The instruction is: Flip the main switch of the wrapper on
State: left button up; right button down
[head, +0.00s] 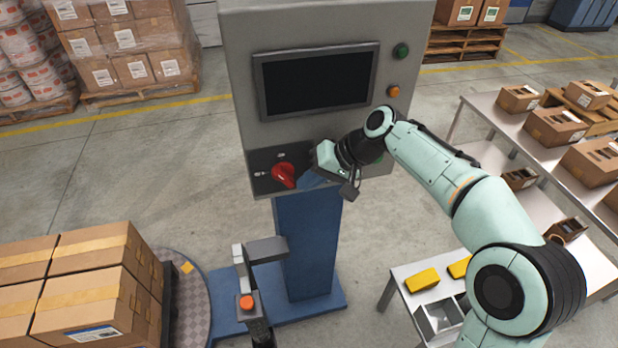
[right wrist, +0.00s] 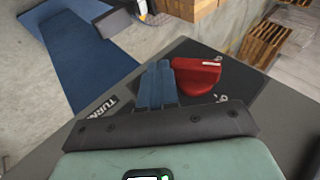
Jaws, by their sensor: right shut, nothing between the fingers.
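The wrapper's control cabinet (head: 228,60) is grey and stands on a blue column. Its main switch (head: 284,175) is a red rotary handle on a dark plate low on the cabinet front, with small white marks that I cannot read in the head view. The red switch also shows in the right wrist view (right wrist: 195,76), just right of my fingers. My right gripper (head: 309,180) is shut and empty, its blue fingers close beside the handle's right side in the head view. I cannot tell whether they touch it. My left gripper is not in view.
A dark screen (head: 318,82) and round green (head: 401,50) and orange (head: 393,91) buttons are on the cabinet. Cartons (head: 84,285) stand on the turntable (head: 192,303) at left. A low table (head: 402,278) and a bench (head: 484,116) with boxes stand at right.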

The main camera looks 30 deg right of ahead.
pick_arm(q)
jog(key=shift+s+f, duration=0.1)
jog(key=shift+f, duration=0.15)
pick_arm(e)
jog(key=shift+a+f, duration=0.1)
jog(key=shift+f, duration=0.45)
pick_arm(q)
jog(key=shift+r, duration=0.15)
pick_arm(e)
jog(key=shift+r, duration=0.15)
dwell(0.6)
